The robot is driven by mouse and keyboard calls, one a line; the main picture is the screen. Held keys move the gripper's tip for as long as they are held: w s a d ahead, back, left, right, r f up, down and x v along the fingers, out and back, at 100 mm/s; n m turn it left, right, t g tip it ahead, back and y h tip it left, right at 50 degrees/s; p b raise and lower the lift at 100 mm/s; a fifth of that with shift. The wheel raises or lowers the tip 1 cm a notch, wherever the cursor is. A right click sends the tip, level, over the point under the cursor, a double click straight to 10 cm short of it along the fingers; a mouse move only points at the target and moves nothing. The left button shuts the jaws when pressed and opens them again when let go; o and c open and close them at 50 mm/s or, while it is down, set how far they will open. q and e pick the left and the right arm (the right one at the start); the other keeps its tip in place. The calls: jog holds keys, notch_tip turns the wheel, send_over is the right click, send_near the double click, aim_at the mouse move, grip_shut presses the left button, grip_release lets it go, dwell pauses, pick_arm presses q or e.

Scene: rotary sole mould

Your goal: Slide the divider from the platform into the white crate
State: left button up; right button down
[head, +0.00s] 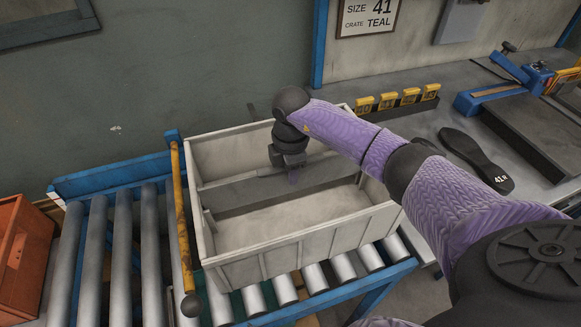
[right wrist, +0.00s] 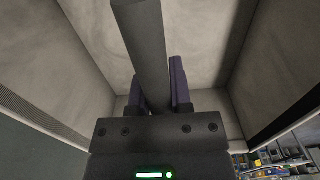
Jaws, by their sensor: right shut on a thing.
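The white crate (head: 310,243) stands open on the roller conveyor. The grey divider (head: 240,190) is inside it, a long flat panel spanning the crate between its end walls. My right gripper (head: 293,175) reaches into the crate from above and is shut on the divider near its middle. In the right wrist view the divider (right wrist: 143,45) runs between the two purple-grey fingers (right wrist: 158,92), with the crate's pale walls around it. Whether its lower edge touches the crate floor cannot be told. My left gripper is not in view.
A yellow bar (head: 182,220) stands along the crate's left side. Empty rollers (head: 120,255) lie to the left, with an orange box (head: 22,245) beyond. On the right bench are a black sole (head: 475,158) marked 41 R, yellow number tags (head: 388,100) and a blue clamp fixture (head: 510,85).

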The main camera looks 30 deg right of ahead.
aim_at(291, 191)
jog(key=shift+f+b, duration=0.45)
jog(key=shift+f, duration=0.4)
jog(key=shift+f+b, duration=1.25)
jog(key=shift+f, duration=0.75)
jog(key=shift+c, duration=2.3)
grip_release()
notch_tip(291, 191, up, 10)
jog(key=p, duration=0.3)
